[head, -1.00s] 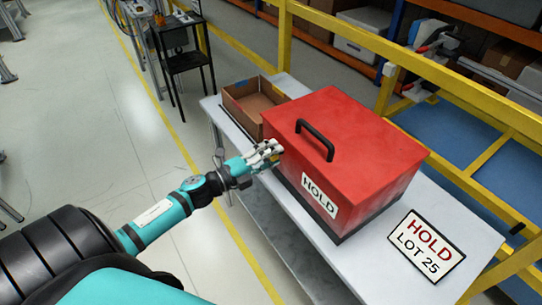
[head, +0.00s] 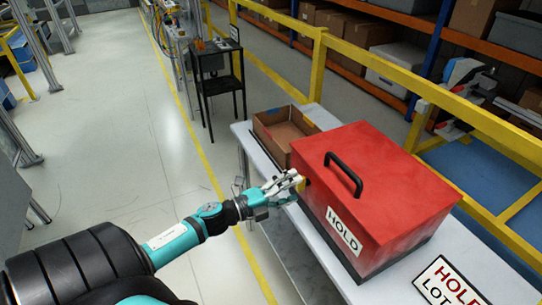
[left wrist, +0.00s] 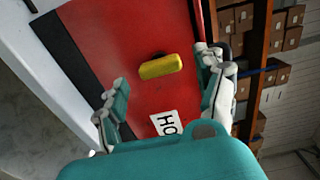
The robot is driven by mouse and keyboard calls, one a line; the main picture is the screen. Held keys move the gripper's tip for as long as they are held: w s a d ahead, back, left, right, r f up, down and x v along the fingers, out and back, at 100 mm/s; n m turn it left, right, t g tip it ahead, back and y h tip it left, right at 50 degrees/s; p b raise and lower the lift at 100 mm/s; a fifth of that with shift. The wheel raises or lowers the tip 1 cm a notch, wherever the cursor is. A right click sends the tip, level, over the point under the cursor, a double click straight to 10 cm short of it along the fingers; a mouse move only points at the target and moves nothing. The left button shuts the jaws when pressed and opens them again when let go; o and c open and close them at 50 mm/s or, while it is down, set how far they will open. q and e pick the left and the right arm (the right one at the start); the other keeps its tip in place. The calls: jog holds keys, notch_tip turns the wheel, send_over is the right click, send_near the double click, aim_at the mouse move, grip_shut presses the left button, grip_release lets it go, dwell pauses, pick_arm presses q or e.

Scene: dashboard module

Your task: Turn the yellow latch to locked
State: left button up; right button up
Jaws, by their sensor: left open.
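The yellow latch (left wrist: 161,66) sits on the side of the red box (left wrist: 130,35). It is a rounded bar on a dark mount. In the left wrist view it lies crosswise, slightly tilted, ahead of the gap between my fingers. In the head view the red box (head: 385,190) stands on the table, and only a bit of the latch (head: 302,183) shows beside my fingertips. My left gripper (head: 288,186) is open at the box's side, its fingers apart on either side of the latch and not visibly touching it. My right gripper is not in view.
The box has a black handle (head: 343,174) on top and a HOLD label (head: 343,231). An open cardboard box (head: 283,133) stands behind it on the white table (head: 390,289). A HOLD LOT sign (head: 447,284) lies in front. A yellow rail (head: 400,87) runs behind.

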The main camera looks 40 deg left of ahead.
pick_arm(q)
jog(key=v, duration=1)
jog(key=s+a+f+n+g+y, duration=0.1)
jog(key=s+f+n+g+y, duration=0.2)
jog(key=f, duration=0.7)
jog(key=s+a+f+n+y, duration=0.1)
jog(key=s+f+n+y, duration=0.1)
jog(key=f+n, duration=0.65)
jog(key=s+a+f+n+g+y, duration=0.2)
jog(key=s+f+y, duration=0.1)
jog(key=f, duration=1)
jog(key=s+d+f+n+g, duration=0.3)
jog(key=s+d+f+g, duration=0.2)
jog(key=s+d+f, duration=0.3)
jog(key=s+d+f+n+g+h, duration=0.1)
jog(key=s+d+f+n+g, duration=0.2)
jog(key=s+d+f, duration=0.6)
jog(key=s+f+g, duration=0.2)
jog(key=s+f, duration=0.1)
jog(key=s, duration=0.5)
jog(key=shift+f+n+g, duration=0.3)
jog(key=shift+f+n, duration=0.05)
jog(key=shift+f, duration=0.05)
jog(key=shift+d, duration=0.1)
